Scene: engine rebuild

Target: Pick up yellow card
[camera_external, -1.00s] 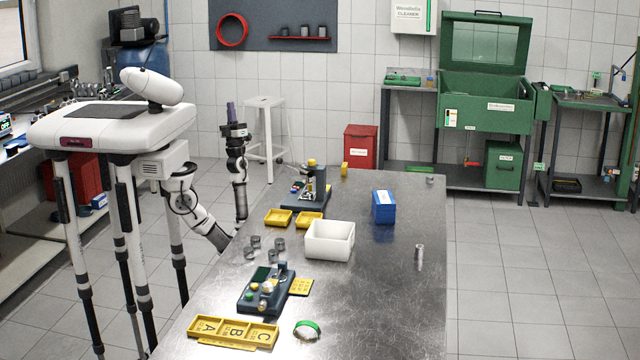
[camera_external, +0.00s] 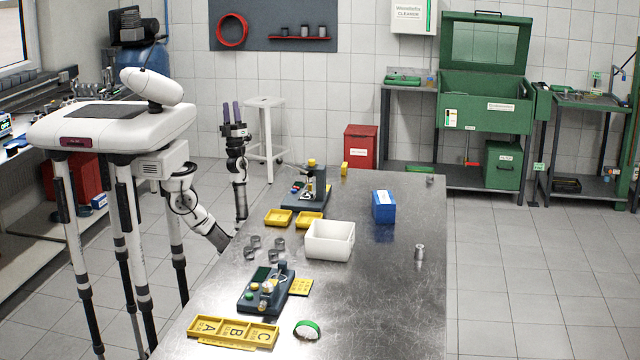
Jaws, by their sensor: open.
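A flat yellow card (camera_external: 302,287) with small dark marks lies on the metal table, against the right side of the near dark fixture (camera_external: 264,290). The fixture hides part of its left edge. My gripper (camera_external: 231,110) points upward beyond the table's left edge, far from the card. Its two dark fingers are apart, with nothing visible between them.
On the table (camera_external: 385,300) stand a yellow A-B-C tray (camera_external: 233,343), a green-and-white ring (camera_external: 307,329), a white bin (camera_external: 330,254), several grey cylinders (camera_external: 279,244), two small yellow trays (camera_external: 278,224), a blue box (camera_external: 383,213) and another fixture (camera_external: 306,200). The right front is clear.

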